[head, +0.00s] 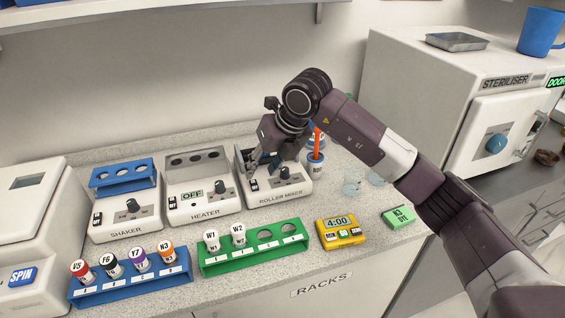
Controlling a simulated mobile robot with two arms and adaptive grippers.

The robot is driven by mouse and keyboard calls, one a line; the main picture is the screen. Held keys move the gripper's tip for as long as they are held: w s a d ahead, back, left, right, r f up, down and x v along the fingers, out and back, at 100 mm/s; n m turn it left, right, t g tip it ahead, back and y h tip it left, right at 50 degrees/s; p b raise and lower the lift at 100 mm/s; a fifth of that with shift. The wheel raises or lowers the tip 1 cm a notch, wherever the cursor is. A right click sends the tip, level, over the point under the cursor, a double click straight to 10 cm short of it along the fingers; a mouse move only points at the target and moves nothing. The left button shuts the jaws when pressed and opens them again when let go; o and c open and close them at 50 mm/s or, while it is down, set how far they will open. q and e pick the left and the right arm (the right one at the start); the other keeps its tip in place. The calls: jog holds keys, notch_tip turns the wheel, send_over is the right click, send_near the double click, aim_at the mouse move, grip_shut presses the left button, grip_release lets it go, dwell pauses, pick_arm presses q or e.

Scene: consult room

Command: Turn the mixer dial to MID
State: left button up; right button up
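The roller mixer (279,198) is a white box labelled ROLLER MIXER, standing on the counter at the right end of a row of three machines. Its black dial (285,173) is on the sloped front panel, with a small black switch to its left. The dial's setting marks are too small to read. My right gripper (263,165) reaches down over the mixer's top left, its fingertips apart, just left of the dial and seemingly not touching it. The gripper hides much of the mixer's top. My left gripper is not in view.
The heater (204,206) and shaker (124,223) stand left of the mixer. A blue rack (130,290) and a green rack (255,257) with vials are in front. A yellow timer (341,233) is at right. A blue cup (315,167) with an orange item stands close beside the mixer.

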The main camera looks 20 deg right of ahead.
aim_at(285, 169)
jog(key=w+d+r+m+h, duration=0.1)
jog(key=w+d+r+h, duration=0.15)
jog(key=d, duration=0.45)
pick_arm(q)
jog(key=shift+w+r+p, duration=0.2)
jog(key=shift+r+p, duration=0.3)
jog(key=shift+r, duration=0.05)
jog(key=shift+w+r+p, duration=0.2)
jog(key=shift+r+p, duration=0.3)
pick_arm(e)
jog(key=x, duration=0.5)
jog(key=s+x, duration=0.1)
jog(key=x, duration=0.2)
jog(key=shift+d+f, duration=0.15)
jog(key=shift+d, duration=0.1)
jog(key=shift+c, duration=0.4)
grip_shut()
